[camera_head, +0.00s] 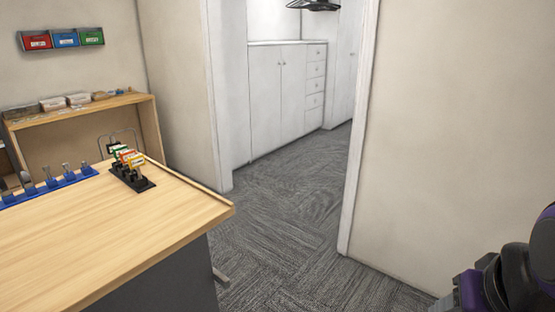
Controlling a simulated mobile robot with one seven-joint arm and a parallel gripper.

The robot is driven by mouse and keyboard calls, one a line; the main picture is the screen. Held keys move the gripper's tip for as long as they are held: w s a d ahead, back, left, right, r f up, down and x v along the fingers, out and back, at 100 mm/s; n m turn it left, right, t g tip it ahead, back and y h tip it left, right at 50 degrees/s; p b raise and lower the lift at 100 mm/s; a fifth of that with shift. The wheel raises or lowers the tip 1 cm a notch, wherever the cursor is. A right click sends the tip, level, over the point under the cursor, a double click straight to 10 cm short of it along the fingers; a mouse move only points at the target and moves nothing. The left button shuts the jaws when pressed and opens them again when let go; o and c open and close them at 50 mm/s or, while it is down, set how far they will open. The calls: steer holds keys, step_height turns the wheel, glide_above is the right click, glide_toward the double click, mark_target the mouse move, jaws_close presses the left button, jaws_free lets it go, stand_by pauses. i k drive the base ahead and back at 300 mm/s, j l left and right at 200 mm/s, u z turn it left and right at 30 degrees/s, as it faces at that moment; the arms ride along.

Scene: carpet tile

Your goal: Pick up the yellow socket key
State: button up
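A black holder (147,184) stands on the wooden worktop, near its far edge. Several keys with coloured handles stand upright in it, in a row. The yellow socket key (136,161) appears to be the nearest one, with a yellow-orange handle. Behind it are handles in red, white and green, close together and partly overlapping. The lower shafts are small and hard to make out. My gripper is not in view; only dark and purple links of my arm show at the lower right, far from the worktop.
The wooden worktop (120,235) has bare room in front of the holder. A blue rack (50,186) with several grey tools stands to its left. A wooden shelf (85,105) is behind. Carpet (285,215) is clear between the worktop and the doorway; a wall (450,140) is right.

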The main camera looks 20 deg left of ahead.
mark_target(134, 161)
steer(key=u, duration=1.7)
steer(key=i+l+z, duration=0.6)
steer(key=z, duration=0.2)
steer(key=i+l+z, duration=0.35)
steer(key=i+z, duration=0.4)
steer(key=i+u, duration=0.3)
steer(key=i, duration=0.2)
steer(key=i+l+u, duration=0.1)
steer(key=i+u, duration=0.75)
steer(key=u, duration=0.25)
steer(key=i+l+u, duration=0.15)
steer(key=u, duration=0.2)
steer(key=i+u, duration=0.2)
steer(key=u, duration=0.25)
steer(key=i+l+u, duration=0.1)
steer(key=u, duration=0.35)
steer(key=i+l+u, duration=0.2)
steer(key=u, duration=0.25)
steer(key=i+l+u, duration=0.2)
steer(key=u, duration=0.2)
steer(key=i+l+u, duration=0.15)
steer(key=l+u, duration=0.15)
steer(key=u, duration=0.15)
